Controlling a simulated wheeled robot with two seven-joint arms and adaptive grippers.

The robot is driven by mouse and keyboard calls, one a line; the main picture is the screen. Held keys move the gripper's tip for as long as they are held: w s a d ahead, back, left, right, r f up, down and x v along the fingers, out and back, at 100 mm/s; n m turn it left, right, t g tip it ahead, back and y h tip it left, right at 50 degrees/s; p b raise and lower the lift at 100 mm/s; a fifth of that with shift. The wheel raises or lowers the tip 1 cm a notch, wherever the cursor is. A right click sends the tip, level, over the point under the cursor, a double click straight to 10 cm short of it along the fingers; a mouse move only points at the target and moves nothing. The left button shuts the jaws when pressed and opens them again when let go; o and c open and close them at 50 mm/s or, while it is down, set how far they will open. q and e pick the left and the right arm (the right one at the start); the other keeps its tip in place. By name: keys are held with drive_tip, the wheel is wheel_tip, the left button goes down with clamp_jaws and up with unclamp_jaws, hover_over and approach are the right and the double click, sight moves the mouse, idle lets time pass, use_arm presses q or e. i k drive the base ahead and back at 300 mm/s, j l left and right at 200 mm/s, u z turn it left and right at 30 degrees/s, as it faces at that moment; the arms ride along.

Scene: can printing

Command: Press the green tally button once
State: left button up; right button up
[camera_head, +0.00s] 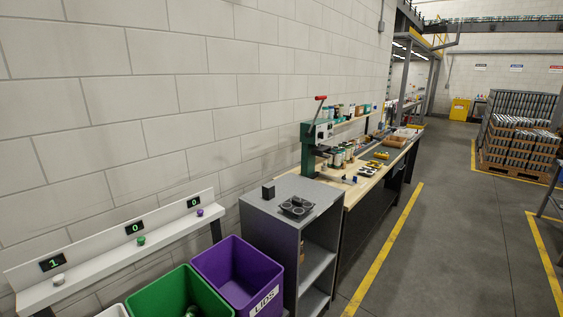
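The green tally button (141,240) sits on a white shelf (105,258) against the block wall at the lower left. A small black counter display (135,228) above it reads 0. A white button (59,279) is to its left, under a display (52,262) reading 1. A purple button (200,211) is to its right, under a display (194,203) reading 0. Neither of my grippers is in view.
A green bin (165,292) and a purple bin (222,262) marked LIDS stand below the shelf. A grey cabinet (265,222) holding a dark tray (297,207) stands right of them, beside a long workbench (357,192).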

sight(141, 240)
drive_tip(key=u, duration=1.1)
